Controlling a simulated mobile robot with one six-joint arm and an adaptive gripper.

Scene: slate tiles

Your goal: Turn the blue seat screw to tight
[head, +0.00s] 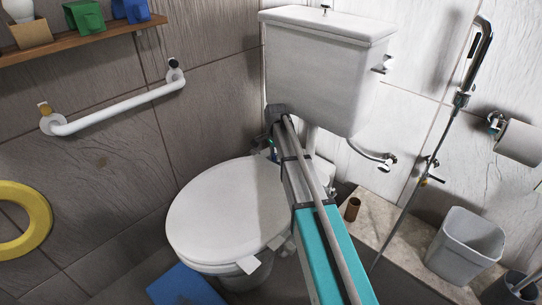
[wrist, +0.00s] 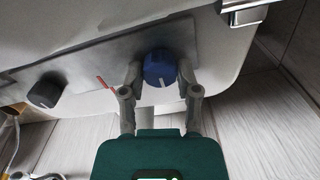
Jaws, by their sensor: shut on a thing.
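The blue seat screw (wrist: 158,66) is a round knob on a grey metal plate (wrist: 95,62) in the wrist view. A white line on its face points downward in the picture. A red mark (wrist: 103,82) is on the plate to the left of the screw, apart from the white line. My gripper (wrist: 159,76) has one finger on each side of the screw and is shut on it. In the head view the toilet seat lid (head: 225,205) is down; the screw is not clearly visible there, and my arm covers part of the area behind the seat.
A dark knob (wrist: 45,91) sits on the same plate to the left. A chrome fitting (wrist: 243,12) is at upper right. In the head view, the cistern (head: 320,75) stands behind the seat, with a cardboard roll (head: 352,209) and a grey bin (head: 463,245) on the ledge.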

